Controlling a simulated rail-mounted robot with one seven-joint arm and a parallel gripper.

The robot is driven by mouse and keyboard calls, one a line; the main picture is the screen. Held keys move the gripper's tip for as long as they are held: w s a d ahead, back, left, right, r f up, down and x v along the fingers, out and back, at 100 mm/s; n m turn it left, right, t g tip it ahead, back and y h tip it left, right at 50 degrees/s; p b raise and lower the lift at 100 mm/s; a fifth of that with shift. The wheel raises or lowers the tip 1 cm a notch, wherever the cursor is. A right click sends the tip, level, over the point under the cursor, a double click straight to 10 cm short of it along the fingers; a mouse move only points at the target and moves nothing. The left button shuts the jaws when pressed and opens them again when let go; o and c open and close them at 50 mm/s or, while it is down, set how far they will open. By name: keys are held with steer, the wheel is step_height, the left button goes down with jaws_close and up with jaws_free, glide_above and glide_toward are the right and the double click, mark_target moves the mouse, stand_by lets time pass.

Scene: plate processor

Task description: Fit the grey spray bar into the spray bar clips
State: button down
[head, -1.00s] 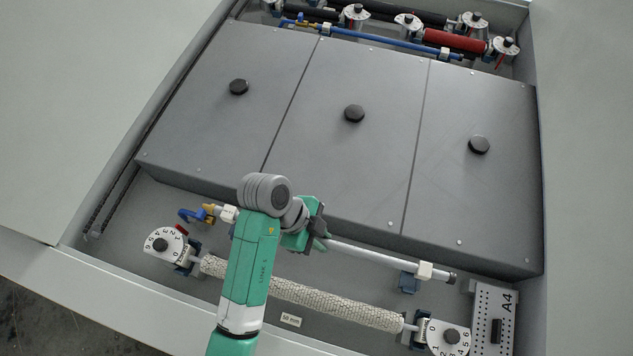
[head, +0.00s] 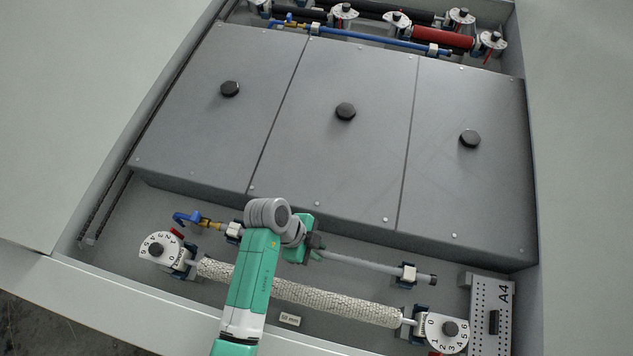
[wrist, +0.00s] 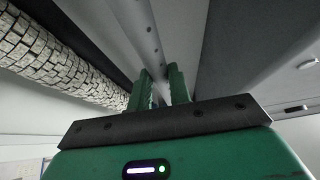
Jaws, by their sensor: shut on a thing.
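The grey spray bar (head: 360,265) lies along the front channel, with a brass and blue fitting (head: 200,221) at its left end and a dark cap at its right. My gripper (head: 316,246) is shut on it near the middle. In the wrist view the fingers (wrist: 158,88) close around the bar (wrist: 148,35). The right clip (head: 405,280) is dark blue, and the bar's white block now sits at it. The left clip (head: 235,238) shows beside the other white block. My arm hides part of the bar; I cannot tell whether it is fully seated.
A white textured roller (head: 335,303) runs parallel in front, between numbered dials (head: 160,250) and (head: 445,333). Grey covers (head: 345,150) rise just behind the bar. A perforated A4 plate (head: 490,315) stands at right. A blue bar (head: 380,40) sits in clips at the far end.

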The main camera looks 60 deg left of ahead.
steer(key=shift+f+b, duration=0.3)
steer(key=shift+f, duration=0.05)
steer(key=c, duration=1.3)
jaws_free()
steer(key=shift+r, duration=0.3)
steer(key=v, duration=1.2)
steer(key=shift+r, duration=0.15)
